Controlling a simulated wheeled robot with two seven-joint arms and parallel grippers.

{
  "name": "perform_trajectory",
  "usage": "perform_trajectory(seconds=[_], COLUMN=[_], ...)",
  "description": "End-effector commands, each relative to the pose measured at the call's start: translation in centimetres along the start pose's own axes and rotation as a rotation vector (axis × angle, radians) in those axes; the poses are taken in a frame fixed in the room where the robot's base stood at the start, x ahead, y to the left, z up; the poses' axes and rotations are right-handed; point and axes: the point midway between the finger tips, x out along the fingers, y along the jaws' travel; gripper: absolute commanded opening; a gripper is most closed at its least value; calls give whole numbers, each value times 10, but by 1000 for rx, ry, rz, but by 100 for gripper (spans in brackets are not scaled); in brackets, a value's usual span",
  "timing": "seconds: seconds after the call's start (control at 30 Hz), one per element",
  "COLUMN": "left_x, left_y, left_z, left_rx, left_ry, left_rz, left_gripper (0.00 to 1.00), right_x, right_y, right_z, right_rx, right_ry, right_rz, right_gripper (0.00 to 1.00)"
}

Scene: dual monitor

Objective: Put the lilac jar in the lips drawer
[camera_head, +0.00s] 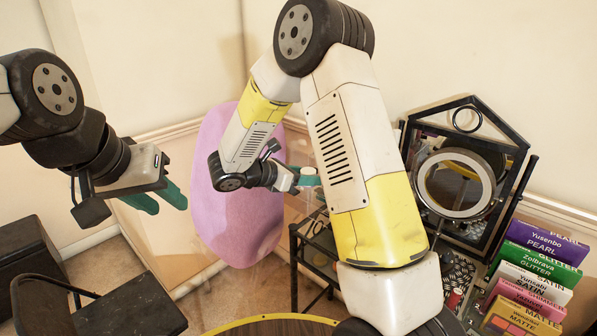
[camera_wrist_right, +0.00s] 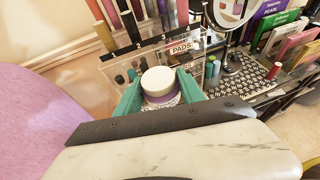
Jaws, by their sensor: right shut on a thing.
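The jar (camera_wrist_right: 158,80) shows in the right wrist view with a broad white lid and a thin lilac band below it. My right gripper (camera_wrist_right: 160,88) is shut on it, one teal finger on each side. In the head view my right gripper (camera_head: 305,178) is small, with the pale jar at its tip. A clear organizer (camera_wrist_right: 200,48) with a "PADS" label and the numbers 2 and 3 stands just beyond the jar. I cannot read a lips label, and my arm hides much of this area in the head view. My left gripper (camera_head: 160,196) is open and empty at the left.
A round mirror (camera_head: 455,184) in a black frame stands right of my arm. Several coloured boxes (camera_head: 530,275) line the right edge. A large pink oval piece (camera_head: 235,215) stands behind my right forearm. A dark chair (camera_head: 120,305) is at the lower left.

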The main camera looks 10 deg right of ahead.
Motion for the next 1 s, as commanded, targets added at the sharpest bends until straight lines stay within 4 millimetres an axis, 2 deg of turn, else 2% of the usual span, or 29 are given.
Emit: perform_trajectory(seconds=[0.1,0.3,0.53,0.73,1.0], left_x=[0,0,0,0,0], left_y=[0,0,0,0,0], left_z=[0,0,0,0,0], left_rx=[0,0,0,0,0], left_ry=[0,0,0,0,0], left_rz=[0,0,0,0,0], left_gripper=[36,36,36,36,36], right_x=[23,46,58,70,70], right_y=[23,49,61,60,61], right_z=[6,12,15,-14,-17], right_rx=[3,2,1,-5,0], right_ry=[-1,0,-1,0,-1], right_rz=[-3,0,1,0,2], right_gripper=[6,6,6,6,6])
